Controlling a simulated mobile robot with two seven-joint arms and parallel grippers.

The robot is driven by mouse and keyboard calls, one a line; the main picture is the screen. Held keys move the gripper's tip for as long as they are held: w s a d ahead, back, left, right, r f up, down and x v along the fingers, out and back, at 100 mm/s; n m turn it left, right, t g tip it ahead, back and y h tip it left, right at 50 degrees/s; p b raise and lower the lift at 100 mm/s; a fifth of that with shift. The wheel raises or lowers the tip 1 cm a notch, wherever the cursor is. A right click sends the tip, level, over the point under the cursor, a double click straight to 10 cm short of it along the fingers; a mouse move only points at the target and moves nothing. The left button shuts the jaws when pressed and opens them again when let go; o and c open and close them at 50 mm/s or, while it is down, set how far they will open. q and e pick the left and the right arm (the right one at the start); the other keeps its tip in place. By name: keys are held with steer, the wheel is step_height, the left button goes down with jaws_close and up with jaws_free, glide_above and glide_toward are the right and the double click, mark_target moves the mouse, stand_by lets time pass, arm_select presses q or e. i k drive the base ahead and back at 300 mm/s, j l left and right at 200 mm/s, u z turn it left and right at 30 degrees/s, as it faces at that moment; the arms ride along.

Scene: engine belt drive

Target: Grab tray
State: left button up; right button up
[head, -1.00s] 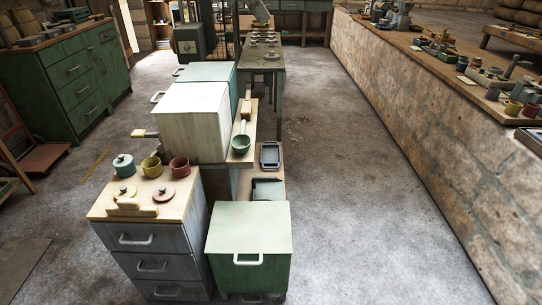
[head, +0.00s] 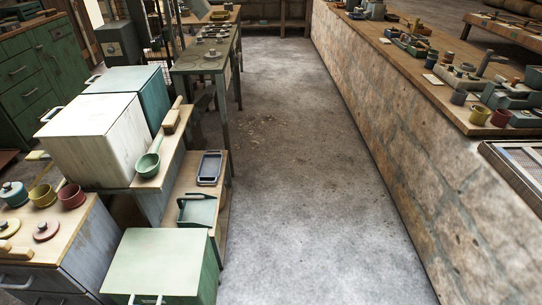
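A small blue-grey rectangular tray (head: 210,168) with a raised rim lies on a low wooden shelf, left of the picture's middle. It looks empty. A dark green open holder or pan (head: 197,211) sits just in front of it on the same shelf; its exact kind is unclear. A flat metal tray or grate (head: 518,168) shows at the right edge by the stone wall's ledge, partly cut off. Neither of my grippers is in view.
A green ladle (head: 149,165) lies on a higher board beside white (head: 95,140) and teal boxes. A green-topped cabinet (head: 160,262) stands in front. A long stone wall (head: 400,130) with a cluttered top runs along the right. The concrete floor (head: 300,200) between is clear.

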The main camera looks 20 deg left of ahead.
mark_target(209, 166)
steer(key=i+l+u, duration=0.15)
steer(key=i, duration=0.35)
steer(key=i+l+u, duration=0.15)
steer(key=i, duration=0.4)
steer(key=i+l+u, duration=0.2)
steer(key=i+l, duration=0.15)
steer(key=i, duration=0.15)
steer(key=i+u, duration=0.5)
steer(key=i, duration=0.2)
steer(key=i+l+u, duration=0.25)
steer(key=i+u, duration=0.2)
steer(key=i, duration=0.2)
